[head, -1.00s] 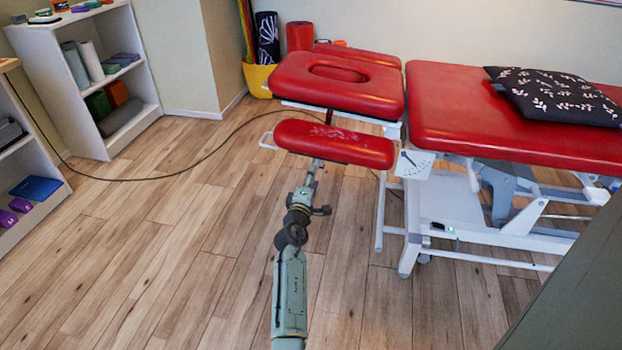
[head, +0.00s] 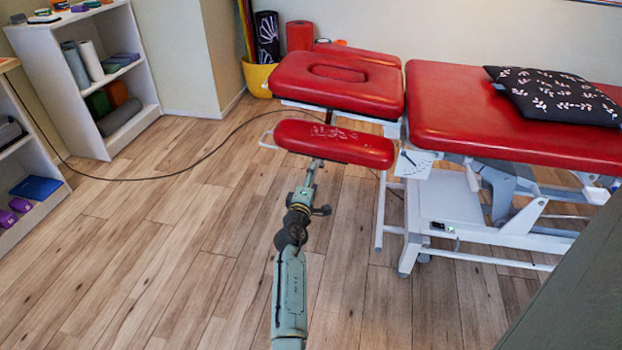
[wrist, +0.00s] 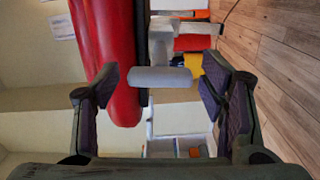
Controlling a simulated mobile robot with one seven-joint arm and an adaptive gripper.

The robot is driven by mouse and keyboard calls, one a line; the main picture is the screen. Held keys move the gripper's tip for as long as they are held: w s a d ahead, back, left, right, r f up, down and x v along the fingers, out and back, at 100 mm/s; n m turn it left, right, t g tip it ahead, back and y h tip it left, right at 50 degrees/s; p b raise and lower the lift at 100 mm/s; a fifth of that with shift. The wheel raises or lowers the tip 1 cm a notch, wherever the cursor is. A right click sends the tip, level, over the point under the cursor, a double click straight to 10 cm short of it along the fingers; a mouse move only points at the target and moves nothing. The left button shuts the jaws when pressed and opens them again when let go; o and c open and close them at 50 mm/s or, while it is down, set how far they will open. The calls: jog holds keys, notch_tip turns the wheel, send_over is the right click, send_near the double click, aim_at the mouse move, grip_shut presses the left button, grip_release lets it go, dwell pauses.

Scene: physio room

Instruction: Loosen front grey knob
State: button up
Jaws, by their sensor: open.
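In the wrist view a light grey knob (wrist: 160,77), shaped like a short cylinder, lies across the space between the fingers of my gripper (wrist: 162,84). The fingers are open, one on each side of the knob, with a visible gap to each. The red armrest pad (wrist: 110,45) runs beside the knob, behind the left finger. In the head view the arm reaches up to the front red pad (head: 335,142) of the treatment table. The gripper's tip and the knob are hidden under that pad there.
The treatment table's red top (head: 500,105) carries a dark patterned pillow (head: 555,95). Its white frame (head: 440,205) stands right of my arm. A black cable (head: 200,165) crosses the floor. White shelves (head: 70,55) stand at the left. The floor around my arm is clear.

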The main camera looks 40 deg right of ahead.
jog(key=v, duration=0.7)
jog(key=shift+a, duration=0.15)
jog(key=shift+s, duration=0.15)
